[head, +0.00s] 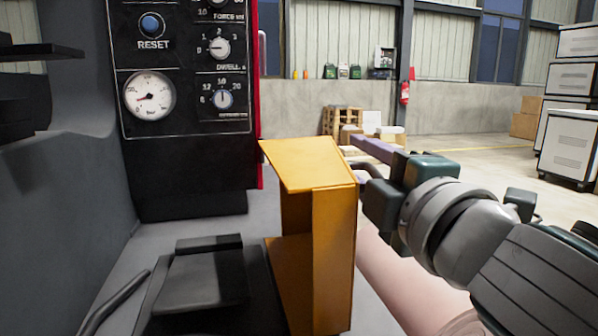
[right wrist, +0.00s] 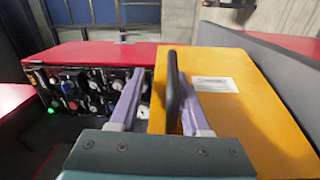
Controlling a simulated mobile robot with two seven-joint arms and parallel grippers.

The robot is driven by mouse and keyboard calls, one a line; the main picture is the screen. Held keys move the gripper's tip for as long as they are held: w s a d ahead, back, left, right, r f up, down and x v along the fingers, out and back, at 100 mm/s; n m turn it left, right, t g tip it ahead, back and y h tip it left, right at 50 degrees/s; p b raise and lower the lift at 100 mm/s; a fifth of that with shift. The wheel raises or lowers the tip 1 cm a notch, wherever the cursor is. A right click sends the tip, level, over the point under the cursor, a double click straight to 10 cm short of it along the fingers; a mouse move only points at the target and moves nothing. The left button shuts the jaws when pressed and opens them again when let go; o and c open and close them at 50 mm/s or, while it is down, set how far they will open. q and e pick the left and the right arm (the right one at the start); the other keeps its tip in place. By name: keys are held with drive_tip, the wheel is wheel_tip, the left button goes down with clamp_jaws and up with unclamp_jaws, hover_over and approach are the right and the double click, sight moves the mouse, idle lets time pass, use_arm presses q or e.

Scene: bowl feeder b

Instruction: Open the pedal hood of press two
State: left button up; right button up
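The yellow pedal hood (head: 308,166) stands in the middle of the head view, with a sloped top and an open side. In the right wrist view the hood (right wrist: 222,75) shows a broad yellow face with a white label. A dark upright handle (right wrist: 173,88) stands in front of that face. My right gripper (head: 360,154) is just right of the hood's top. In the right wrist view its two purple fingers (right wrist: 158,82) are spread, with the handle between them, nearer the right finger. A gap shows at the left finger. My left gripper is not in view.
A black control panel (head: 185,95) with a RESET button, gauge and knobs stands behind the hood to the left. A grey wall-like surface (head: 60,215) fills the left. White cabinets (head: 567,140) stand at the far right. Open floor (head: 470,160) lies behind my right arm.

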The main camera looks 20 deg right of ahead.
drive_tip(key=s, duration=0.7)
drive_tip(key=shift+a, duration=0.15)
drive_tip(key=shift+f, duration=0.1)
drive_tip(key=s+b, duration=0.1)
drive_tip(key=s, duration=1)
drive_tip(key=shift+s+a+f, duration=0.2)
drive_tip(key=shift+a+f, duration=0.1)
drive_tip(key=shift+f, duration=0.05)
idle(0.7)
